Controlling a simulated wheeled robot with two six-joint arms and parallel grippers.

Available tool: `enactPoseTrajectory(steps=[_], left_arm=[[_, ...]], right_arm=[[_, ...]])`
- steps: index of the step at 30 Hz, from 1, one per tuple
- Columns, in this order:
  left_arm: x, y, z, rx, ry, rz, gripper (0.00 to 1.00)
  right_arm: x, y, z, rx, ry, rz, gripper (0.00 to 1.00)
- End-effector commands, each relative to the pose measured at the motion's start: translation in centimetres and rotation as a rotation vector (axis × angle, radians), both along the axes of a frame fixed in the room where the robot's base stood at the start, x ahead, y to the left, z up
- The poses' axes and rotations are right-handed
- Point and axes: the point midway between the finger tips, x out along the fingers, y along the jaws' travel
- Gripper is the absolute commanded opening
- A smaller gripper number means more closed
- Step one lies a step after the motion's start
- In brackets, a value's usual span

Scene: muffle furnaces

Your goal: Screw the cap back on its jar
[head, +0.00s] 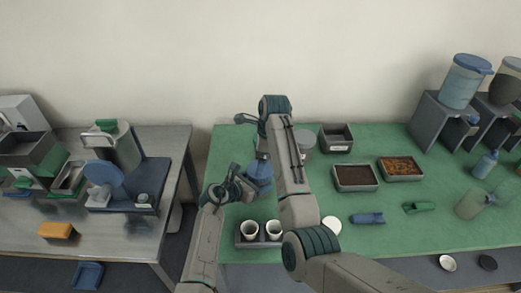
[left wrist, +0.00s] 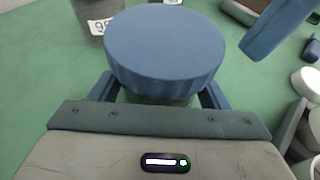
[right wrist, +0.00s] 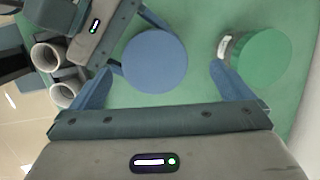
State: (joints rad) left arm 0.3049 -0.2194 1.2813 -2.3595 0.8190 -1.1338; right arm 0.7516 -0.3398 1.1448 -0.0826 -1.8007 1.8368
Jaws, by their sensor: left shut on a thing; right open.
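The blue cap (left wrist: 165,45) sits on top of its jar (left wrist: 155,98), of which only a little glass shows below the cap's rim in the left wrist view. My left gripper (left wrist: 158,90) is shut on the jar under the cap, one finger on each side. The cap shows from above in the right wrist view (right wrist: 155,62) and beside my right arm in the head view (head: 259,170). My right gripper (right wrist: 168,72) is open, with its fingers spread on either side of the cap in that view. I cannot tell whether the cap is threaded on.
A green-lidded jar (right wrist: 263,62) stands close to one right finger. A rack with two white cups (head: 249,230) is near the front edge. Trays (head: 355,178), a blue scoop (head: 368,218) and a green scoop (head: 419,207) lie to the right on the green mat.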

Motion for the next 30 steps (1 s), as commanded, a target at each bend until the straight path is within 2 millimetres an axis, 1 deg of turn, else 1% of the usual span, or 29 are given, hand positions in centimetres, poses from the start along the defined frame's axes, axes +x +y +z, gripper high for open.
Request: enactPoseTrajectory(steps=[3,12,18,21,24,30], left_arm=[[0.1,0.0,0.2,-0.001,-0.003,0.001,0.06],[0.1,0.0,0.2,-0.002,-0.004,0.001,0.06],[0.1,0.0,0.3,-0.002,-0.004,0.001,0.06],[0.1,0.0,0.3,-0.002,-0.004,0.001,0.06],[0.1,0.0,0.3,-0.002,-0.004,0.001,0.06],[0.1,0.0,0.3,-0.002,-0.004,0.001,0.06]], right_arm=[[0.1,0.1,0.5,-0.045,-0.018,0.222,1.0],[0.0,0.1,1.8,-0.132,-0.041,0.789,1.0],[0.0,0.1,2.5,-0.16,-0.041,1.083,1.0],[-0.1,0.1,2.7,-0.166,-0.04,1.175,1.0],[-0.1,0.0,2.8,-0.169,-0.04,1.224,1.0],[-0.1,0.0,2.9,-0.171,-0.039,1.246,1.0]])
